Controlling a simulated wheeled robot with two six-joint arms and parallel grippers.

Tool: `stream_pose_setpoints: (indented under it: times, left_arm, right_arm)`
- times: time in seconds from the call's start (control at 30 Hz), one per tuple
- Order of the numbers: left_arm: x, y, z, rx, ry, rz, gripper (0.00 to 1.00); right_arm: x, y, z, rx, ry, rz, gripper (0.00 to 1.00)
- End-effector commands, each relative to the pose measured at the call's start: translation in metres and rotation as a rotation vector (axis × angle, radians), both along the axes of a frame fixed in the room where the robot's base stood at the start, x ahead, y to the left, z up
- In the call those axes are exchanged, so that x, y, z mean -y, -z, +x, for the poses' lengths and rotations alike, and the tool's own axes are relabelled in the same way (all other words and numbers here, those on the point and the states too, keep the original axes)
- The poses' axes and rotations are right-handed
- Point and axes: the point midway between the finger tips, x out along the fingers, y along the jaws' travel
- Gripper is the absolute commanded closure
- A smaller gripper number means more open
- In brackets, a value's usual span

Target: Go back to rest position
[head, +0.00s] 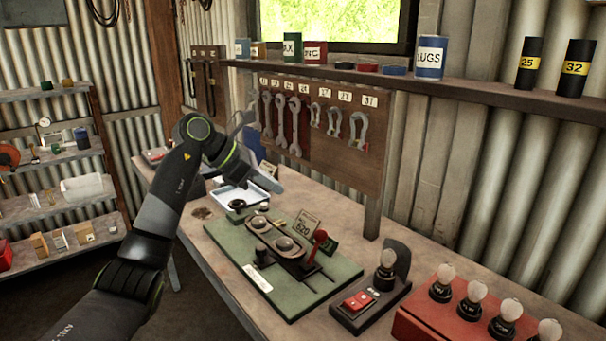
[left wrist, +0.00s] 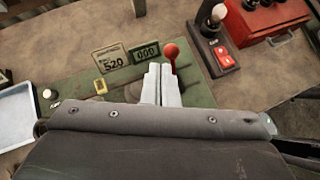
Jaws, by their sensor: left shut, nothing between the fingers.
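My left gripper (head: 268,182) is shut and empty. In the head view it hangs above the workbench (head: 334,212), over the back left part of a green board. In the left wrist view its two pale fingers (left wrist: 162,86) lie side by side, pointing at the green board (left wrist: 85,92). The fingers hide part of that board. A red-knobbed lever (left wrist: 171,52) shows just right of the fingertips in that view. My right gripper is in neither view.
The green board (head: 327,288) carries a device with round parts and a card reading 520 (head: 305,225). A white tray (head: 228,198) lies behind it. A bulb stand with a red switch (head: 357,301) and a red bulb box (head: 432,324) stand right. Wrenches (head: 295,125) hang behind.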

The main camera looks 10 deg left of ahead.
Motion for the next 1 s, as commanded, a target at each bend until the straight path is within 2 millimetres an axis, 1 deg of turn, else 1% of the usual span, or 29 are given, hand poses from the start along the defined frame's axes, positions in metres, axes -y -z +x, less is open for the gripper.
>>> stream_pose_setpoints:
  times: [0.13,0.23,0.3,0.4,0.5,0.57,0.67,0.77,0.87,0.97,1.0]
  left_arm:
    - [0.009,0.006,0.0,0.015,0.0,-0.061,1.0]
    - [0.025,0.013,-0.002,0.046,-0.007,-0.186,1.0]
    - [0.038,0.016,-0.005,0.067,-0.02,-0.314,1.0]
    - [0.052,0.017,-0.013,0.087,-0.051,-0.521,1.0]
    - [0.058,0.014,-0.023,0.088,-0.096,-0.735,1.0]
    - [0.057,0.012,-0.029,0.08,-0.132,-0.865,1.0]
    - [0.049,0.01,-0.04,0.056,-0.206,-1.082,1.0]
    - [0.032,0.011,-0.051,0.016,-0.297,-1.298,1.0]
    - [0.009,0.017,-0.062,-0.035,-0.407,-1.511,1.0]
    - [-0.019,0.03,-0.073,-0.097,-0.538,-1.716,1.0]
    - [-0.031,0.038,-0.078,-0.126,-0.595,-1.796,1.0]
  right_arm:
    - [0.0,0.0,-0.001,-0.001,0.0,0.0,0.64]
    - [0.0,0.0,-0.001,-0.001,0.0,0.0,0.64]
    - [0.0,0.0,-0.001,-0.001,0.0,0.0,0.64]
    - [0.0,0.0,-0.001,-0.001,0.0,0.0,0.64]
    - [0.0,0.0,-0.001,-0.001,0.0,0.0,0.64]
    - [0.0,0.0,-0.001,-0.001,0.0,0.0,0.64]
    - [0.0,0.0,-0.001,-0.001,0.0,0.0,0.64]
    - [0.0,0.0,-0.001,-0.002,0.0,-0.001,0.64]
    - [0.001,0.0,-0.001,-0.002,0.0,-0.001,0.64]
    - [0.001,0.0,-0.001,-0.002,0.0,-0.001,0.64]
    - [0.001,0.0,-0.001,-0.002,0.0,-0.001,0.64]
